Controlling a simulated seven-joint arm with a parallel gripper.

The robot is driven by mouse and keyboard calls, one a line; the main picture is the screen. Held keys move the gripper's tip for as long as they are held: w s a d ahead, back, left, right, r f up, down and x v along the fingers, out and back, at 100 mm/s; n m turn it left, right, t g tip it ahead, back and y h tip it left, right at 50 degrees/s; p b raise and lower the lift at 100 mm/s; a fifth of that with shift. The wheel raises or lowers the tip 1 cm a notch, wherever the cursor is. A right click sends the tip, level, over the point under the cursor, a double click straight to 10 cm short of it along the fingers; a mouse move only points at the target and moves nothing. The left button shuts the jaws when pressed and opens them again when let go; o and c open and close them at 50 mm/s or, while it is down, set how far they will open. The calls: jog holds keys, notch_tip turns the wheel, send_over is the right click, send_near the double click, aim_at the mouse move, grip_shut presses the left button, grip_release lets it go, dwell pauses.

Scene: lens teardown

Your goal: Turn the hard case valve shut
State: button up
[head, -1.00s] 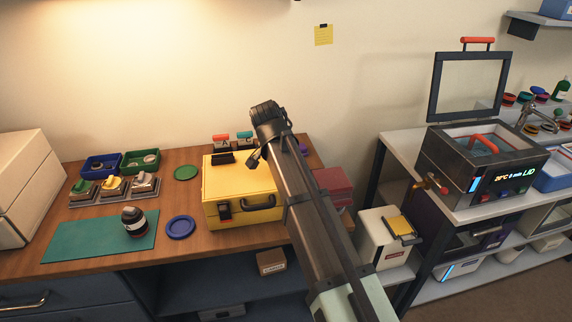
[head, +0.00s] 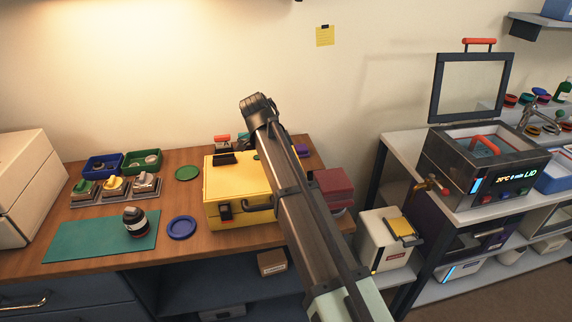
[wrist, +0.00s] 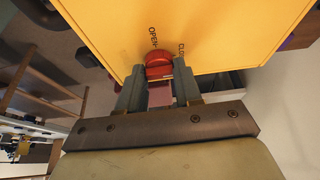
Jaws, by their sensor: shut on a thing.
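The yellow hard case (head: 238,190) stands closed on the wooden bench, partly behind my arm. In the wrist view its yellow face (wrist: 225,30) fills the top. The red valve (wrist: 158,58) sits on that face near its edge, between an OPEN mark on the left and a partly hidden mark starting with CL on the right. My gripper (wrist: 160,76) is shut on the red valve, one finger on each side. I cannot tell exactly which mark the valve points to. In the head view the valve and my fingers are hidden.
A blue lid ring (head: 182,228) lies just left of the case, and a green disc (head: 187,173) lies behind it. A lens (head: 134,221) stands on the green mat (head: 75,239). A dark red box (head: 335,188) is right of the case.

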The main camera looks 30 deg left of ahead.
dwell(0.4)
jog(key=o, duration=1)
jog(key=shift+o, duration=0.2)
jog(key=shift+r, duration=0.1)
jog(key=v, duration=1.3)
jog(key=shift+r, duration=0.35)
jog(key=shift+w+a, duration=0.1)
jog(key=shift+a, duration=0.05)
